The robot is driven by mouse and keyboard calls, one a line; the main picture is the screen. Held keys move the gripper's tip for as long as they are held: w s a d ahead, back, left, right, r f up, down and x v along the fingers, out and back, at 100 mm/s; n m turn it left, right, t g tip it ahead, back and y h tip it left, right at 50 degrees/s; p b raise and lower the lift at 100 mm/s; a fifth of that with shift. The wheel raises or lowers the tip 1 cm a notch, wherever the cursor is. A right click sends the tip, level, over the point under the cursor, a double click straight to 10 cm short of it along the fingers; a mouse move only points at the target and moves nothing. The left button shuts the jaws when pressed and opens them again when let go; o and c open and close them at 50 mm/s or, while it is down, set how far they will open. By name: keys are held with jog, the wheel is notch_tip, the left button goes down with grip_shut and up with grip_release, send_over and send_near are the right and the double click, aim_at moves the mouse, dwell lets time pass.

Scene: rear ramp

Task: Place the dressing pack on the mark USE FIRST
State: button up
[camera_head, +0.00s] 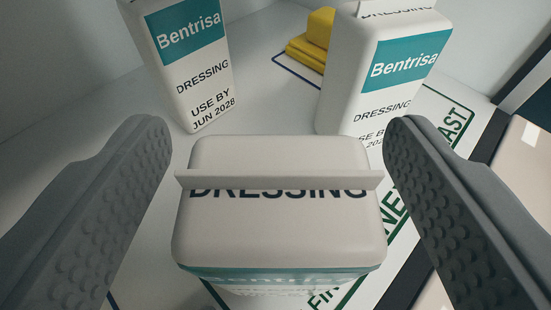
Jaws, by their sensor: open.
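A white dressing pack (280,235) with a teal band stands upright between the fingers of my gripper (270,200). The fingers are open, one on each side, with a gap to the pack. Its top fin and the word DRESSING face me. Two more dressing packs stand behind it: one at the left (188,65), reading USE BY JUN 2028, and one at the right (378,70), whose date is partly hidden by the near pack. The mark USE FIRST cannot be read in this view.
A white sign with green lettering (445,120) lies under and right of the packs, partly covered; "LAST" shows. A yellow object (312,40) sits at the back by a dark blue outline. A dark edge and a tan box (522,165) are at the right.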

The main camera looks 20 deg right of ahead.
jog(key=v, duration=1.2)
jog(key=shift+r, duration=0.1)
